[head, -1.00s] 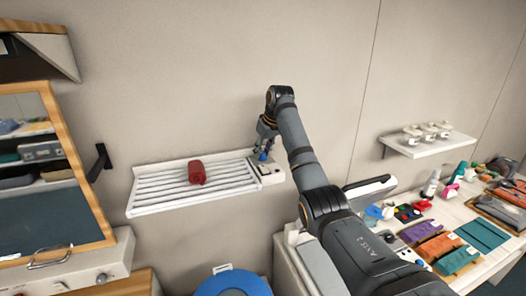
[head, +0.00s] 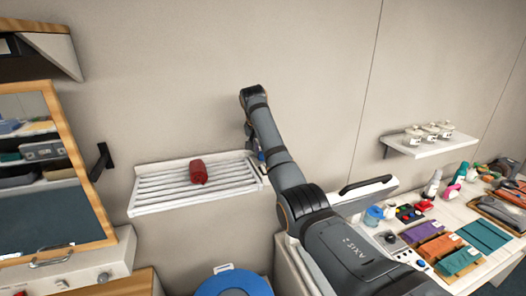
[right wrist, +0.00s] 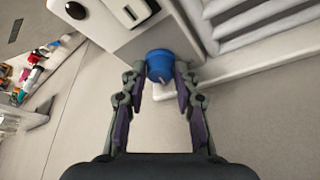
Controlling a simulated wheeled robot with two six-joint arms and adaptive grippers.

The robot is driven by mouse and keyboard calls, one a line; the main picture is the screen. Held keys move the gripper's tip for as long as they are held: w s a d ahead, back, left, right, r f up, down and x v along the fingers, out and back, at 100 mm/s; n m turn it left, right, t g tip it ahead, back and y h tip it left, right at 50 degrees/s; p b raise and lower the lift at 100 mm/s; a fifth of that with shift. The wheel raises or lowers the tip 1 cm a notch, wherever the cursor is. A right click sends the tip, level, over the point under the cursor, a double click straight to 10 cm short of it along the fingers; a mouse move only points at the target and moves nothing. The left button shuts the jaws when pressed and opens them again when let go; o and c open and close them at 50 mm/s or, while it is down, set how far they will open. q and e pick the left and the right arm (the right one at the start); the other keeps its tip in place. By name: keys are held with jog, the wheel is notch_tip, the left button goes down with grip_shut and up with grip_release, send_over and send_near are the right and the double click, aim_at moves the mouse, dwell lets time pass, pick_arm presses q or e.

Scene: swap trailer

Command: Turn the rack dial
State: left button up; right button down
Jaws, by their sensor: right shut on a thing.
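The white slatted rack (head: 150,196) is fixed to the wall in the head view. A small box (right wrist: 140,20) sits at its right end and carries the blue dial (right wrist: 158,62) with a pale mark on it. My right gripper (right wrist: 161,76) is shut on the dial, one finger on each side of it. In the head view my right arm hides most of the box, and only a bit of blue shows by the gripper (head: 257,150). My left gripper is not in view.
A rolled red cloth (head: 198,171) lies on the rack. A wall shelf with several white jars (head: 429,145) is at the right, above a counter with coloured pouches (head: 440,246). A blue round lid (head: 233,286) is below.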

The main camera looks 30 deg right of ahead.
jog(key=shift+w+a+f+m+g+h, duration=0.15)
jog(key=shift+m+g, duration=0.3)
jog(key=shift+m, duration=0.7)
jog(key=shift+s+d+r+m+g+h, duration=0.15)
jog(key=shift+m+g, duration=0.3)
jog(key=shift+m, duration=0.7)
jog(key=shift+w+a+f, duration=0.1)
jog(key=c, duration=1)
grip_release()
